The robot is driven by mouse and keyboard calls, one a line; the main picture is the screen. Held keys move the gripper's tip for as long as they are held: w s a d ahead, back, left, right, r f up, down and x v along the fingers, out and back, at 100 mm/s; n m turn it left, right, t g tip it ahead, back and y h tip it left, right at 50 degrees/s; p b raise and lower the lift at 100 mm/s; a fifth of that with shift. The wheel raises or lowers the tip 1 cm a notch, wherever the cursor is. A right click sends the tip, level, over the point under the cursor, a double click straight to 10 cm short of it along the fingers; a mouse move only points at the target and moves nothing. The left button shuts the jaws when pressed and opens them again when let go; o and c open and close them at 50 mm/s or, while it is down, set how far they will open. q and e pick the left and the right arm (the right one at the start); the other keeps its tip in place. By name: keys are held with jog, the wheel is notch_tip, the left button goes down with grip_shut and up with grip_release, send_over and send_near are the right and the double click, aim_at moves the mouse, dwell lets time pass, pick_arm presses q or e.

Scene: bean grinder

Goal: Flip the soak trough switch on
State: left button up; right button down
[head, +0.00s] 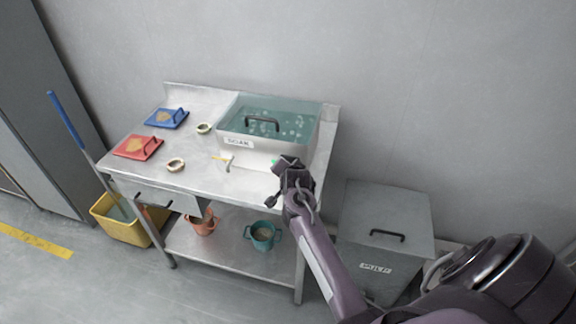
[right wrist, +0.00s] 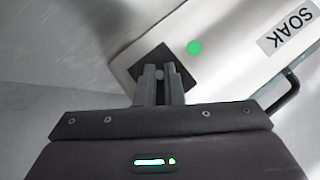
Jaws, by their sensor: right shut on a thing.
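The soak trough (head: 230,148) is a metal tub of bubbling teal water with a SOAK label, at the back right of the metal table. The label (right wrist: 289,29) also shows in the right wrist view. My right gripper (head: 286,163) is at the trough's front right; in the right wrist view its fingers (right wrist: 160,78) are shut on the small grey switch lever (right wrist: 159,74). The lever stands on a dark square plate (right wrist: 150,61), mostly hidden by the fingers. A green light (right wrist: 194,47) glows beside the plate. My left gripper is out of view.
The metal table (head: 200,150) holds a blue tray (head: 160,119), a red tray (head: 130,149) and small bowls. A grey PULP bin (head: 385,225) stands at the right. A yellow mop bucket (head: 125,228) is at the left.

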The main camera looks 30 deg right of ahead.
dwell(0.3)
jog(key=c, duration=1.8)
grip_release()
jog(key=shift+s+r, duration=0.1)
jog(key=shift+b+v, duration=0.4)
jog(key=shift+v, duration=3.35)
